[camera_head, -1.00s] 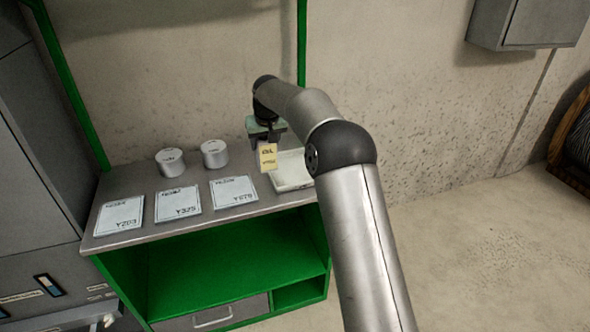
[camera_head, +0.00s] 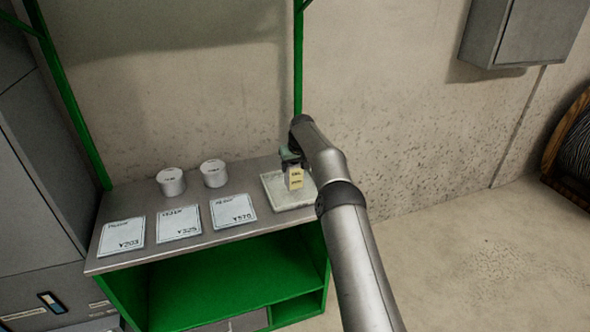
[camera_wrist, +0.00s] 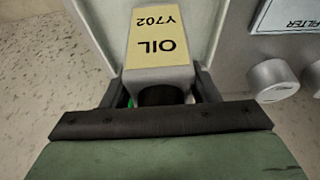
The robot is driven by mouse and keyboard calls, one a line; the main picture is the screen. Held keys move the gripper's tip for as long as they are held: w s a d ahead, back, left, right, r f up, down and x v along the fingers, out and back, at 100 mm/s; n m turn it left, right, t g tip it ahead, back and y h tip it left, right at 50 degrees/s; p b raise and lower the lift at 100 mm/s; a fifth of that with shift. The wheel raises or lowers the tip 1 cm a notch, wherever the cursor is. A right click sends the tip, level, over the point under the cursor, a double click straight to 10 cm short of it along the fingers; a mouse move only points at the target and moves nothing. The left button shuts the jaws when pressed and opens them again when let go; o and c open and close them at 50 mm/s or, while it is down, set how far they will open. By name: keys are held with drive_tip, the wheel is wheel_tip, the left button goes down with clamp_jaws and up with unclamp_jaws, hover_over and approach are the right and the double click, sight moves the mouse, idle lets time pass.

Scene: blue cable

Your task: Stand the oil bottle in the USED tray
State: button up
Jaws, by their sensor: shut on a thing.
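The oil bottle (camera_head: 295,178) has a yellow label; the wrist view reads "OIL Y702" on the bottle (camera_wrist: 160,45). My gripper (camera_head: 289,158) is shut on its neck end, and the wrist view shows the fingers (camera_wrist: 163,92) on either side of it. The bottle looks roughly upright, over or in the pale tray (camera_head: 272,190) at the right end of the bench. I cannot tell whether its base touches the tray floor. My arm and the bottle hide part of the tray, and no USED lettering is readable.
Two grey cans (camera_head: 171,182) (camera_head: 214,173) stand at the back of the bench (camera_head: 150,259). Several white cards lie along its front, including a left card (camera_head: 122,236) and a right card (camera_head: 233,211). A green post (camera_head: 298,70) rises behind the tray.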

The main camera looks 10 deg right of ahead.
sight(295, 172)
drive_tip(key=shift+w+d+f, duration=0.15)
drive_tip(key=shift+d+f, duration=0.1)
drive_tip(key=shift+f, duration=0.2)
drive_tip(key=shift+f+p, duration=0.3)
drive_tip(key=shift+f, duration=1.15)
drive_tip(key=o, duration=1.2)
drive_tip(key=shift+o, duration=0.2)
